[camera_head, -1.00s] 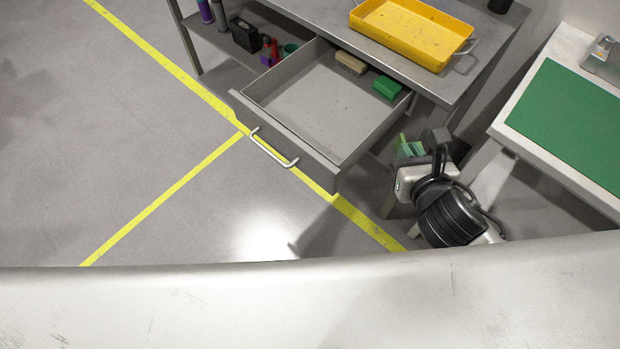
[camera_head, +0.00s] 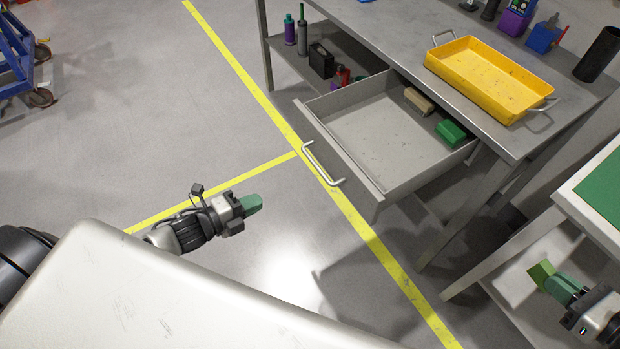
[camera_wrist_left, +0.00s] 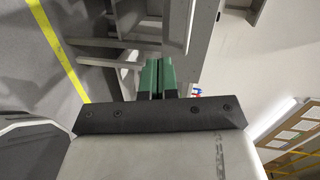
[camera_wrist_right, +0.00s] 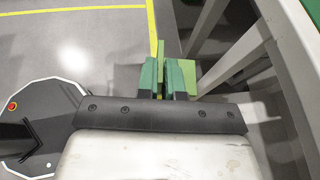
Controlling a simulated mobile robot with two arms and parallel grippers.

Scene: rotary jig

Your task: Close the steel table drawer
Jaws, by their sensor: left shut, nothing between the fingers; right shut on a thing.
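The steel table (camera_head: 385,36) has its grey drawer (camera_head: 365,130) pulled well out. The drawer's front panel has a silver bar handle (camera_head: 322,165) and faces the lower left. A beige block (camera_head: 418,101) and a green block (camera_head: 452,132) lie inside, near the back. My left gripper (camera_head: 254,204) is shut and empty, left of and below the handle, apart from the drawer. Its green fingers also show together in the left wrist view (camera_wrist_left: 157,76). My right gripper (camera_head: 562,288), at lower right, is shut on a yellow-green piece (camera_head: 541,273), also visible in the right wrist view (camera_wrist_right: 189,74).
A yellow tray (camera_head: 484,80) stands on the tabletop. Bottles and a black box (camera_head: 321,60) stand on the lower shelf. A white table with a green mat (camera_head: 604,190) is at right, near my right gripper. The floor before the drawer is open, with yellow lines (camera_head: 372,240).

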